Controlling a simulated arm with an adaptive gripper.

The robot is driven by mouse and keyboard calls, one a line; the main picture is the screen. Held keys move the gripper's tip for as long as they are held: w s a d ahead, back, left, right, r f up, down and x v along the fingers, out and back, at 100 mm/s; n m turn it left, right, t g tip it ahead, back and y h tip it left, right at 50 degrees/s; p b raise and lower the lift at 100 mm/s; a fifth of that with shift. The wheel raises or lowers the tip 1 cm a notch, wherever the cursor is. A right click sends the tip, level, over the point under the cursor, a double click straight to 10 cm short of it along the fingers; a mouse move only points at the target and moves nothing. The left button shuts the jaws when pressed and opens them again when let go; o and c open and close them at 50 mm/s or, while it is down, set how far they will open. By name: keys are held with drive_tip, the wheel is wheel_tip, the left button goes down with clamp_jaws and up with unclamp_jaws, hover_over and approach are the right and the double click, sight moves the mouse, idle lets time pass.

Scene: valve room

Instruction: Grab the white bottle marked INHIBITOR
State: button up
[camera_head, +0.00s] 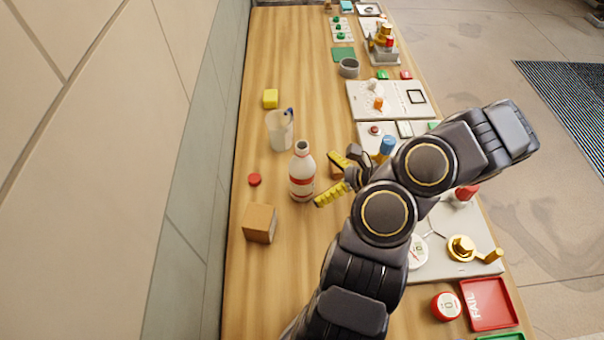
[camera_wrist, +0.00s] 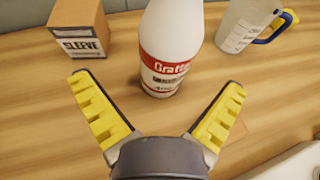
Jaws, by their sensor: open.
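A white bottle (camera_head: 302,174) with a red band and an open neck stands upright on the wooden bench. In the wrist view the bottle (camera_wrist: 168,40) is just beyond my fingers, its top cut off by the frame edge. Large letters on its red band look like "Gratte"; the smaller print below is too blurred to read surely. My gripper (camera_head: 332,178) is open beside the bottle, on its right in the head view, with yellow finger pads spread apart.
A box marked SLEEVE (camera_wrist: 80,30) stands left of the bottle, and a clear jug (camera_wrist: 245,25) right. A red cap (camera_head: 255,179) and yellow block (camera_head: 270,98) lie on the bench (camera_head: 285,270). A wall runs along the left; valve panels (camera_head: 390,99) line the right.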

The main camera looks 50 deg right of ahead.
sight(302, 174)
drive_tip(key=x, duration=0.4)
drive_tip(key=shift+w+d+r, duration=0.1)
drive_tip(key=shift+w+r, duration=0.1)
drive_tip(key=shift+w, duration=0.45)
drive_tip(key=c, duration=1.2)
